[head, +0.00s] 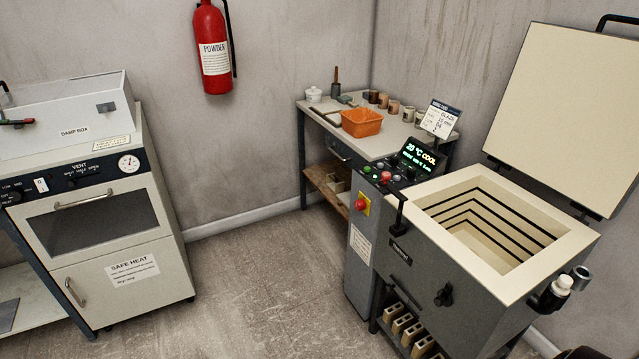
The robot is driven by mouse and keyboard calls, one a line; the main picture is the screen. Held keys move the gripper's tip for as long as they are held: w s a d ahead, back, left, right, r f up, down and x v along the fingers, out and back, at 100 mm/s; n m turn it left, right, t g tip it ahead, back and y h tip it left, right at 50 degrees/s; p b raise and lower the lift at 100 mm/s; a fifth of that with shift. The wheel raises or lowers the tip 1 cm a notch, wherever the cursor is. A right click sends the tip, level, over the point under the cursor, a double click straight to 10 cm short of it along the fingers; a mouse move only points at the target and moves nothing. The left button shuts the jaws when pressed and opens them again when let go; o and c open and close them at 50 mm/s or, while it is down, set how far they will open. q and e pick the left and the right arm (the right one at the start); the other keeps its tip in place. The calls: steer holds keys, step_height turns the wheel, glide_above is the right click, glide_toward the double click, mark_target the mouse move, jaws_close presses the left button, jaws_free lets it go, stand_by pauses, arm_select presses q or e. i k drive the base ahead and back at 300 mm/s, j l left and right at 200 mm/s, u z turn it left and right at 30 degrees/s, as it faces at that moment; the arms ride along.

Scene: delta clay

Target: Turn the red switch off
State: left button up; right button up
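A red mushroom-shaped knob (361,204) sits on a yellow plate on the grey control pedestal (358,274), left of the open kiln (460,283). Red and green buttons, including a red one (385,177), sit on the panel on top of the pedestal. The display (418,158) reads 20 °C COOL. Neither gripper is in view.
The kiln lid (566,110) is raised. A work table (384,146) with an orange basket (361,122) and several jars stands behind the pedestal. An oven cabinet (110,237) is at left. Bare floor (250,290) lies between cabinet and kiln. A fire extinguisher (212,45) hangs on the wall.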

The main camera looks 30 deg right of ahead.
mark_target(359, 205)
steer(key=i+j+z, duration=0.1)
steer(key=i+z, duration=0.3)
steer(key=i, duration=0.15)
steer(key=i+j+z, duration=0.4)
steer(key=i, duration=0.15)
steer(key=i+j+z, duration=0.35)
steer(key=i, duration=0.15)
